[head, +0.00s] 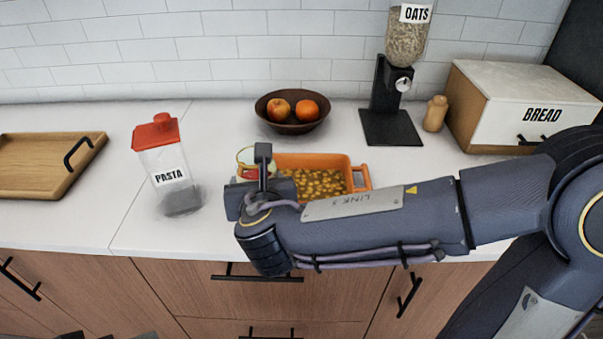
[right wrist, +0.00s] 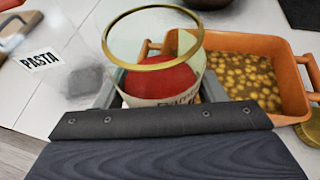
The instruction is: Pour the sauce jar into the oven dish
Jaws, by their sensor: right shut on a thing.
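The open glass sauce jar (right wrist: 160,75) has a gold rim, a pale label and red sauce inside. My right gripper (right wrist: 158,92) is shut around its sides. In the head view the jar (head: 246,158) is at the left end of the oven dish, partly hidden by my right gripper (head: 262,178). It looks near upright; whether it touches the counter is hidden. The orange oven dish (head: 308,159) holds many small yellow-brown pieces, and no red sauce shows on them. It also shows right of the jar in the wrist view (right wrist: 290,60).
A pasta container (head: 160,160) with a red lid stands left of the jar. A wooden tray (head: 85,160) lies further left. Behind are a fruit bowl (head: 292,122), an oats dispenser (head: 392,125) and a bread box (head: 510,85). A gold round thing (right wrist: 312,130) is partly visible beside the dish.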

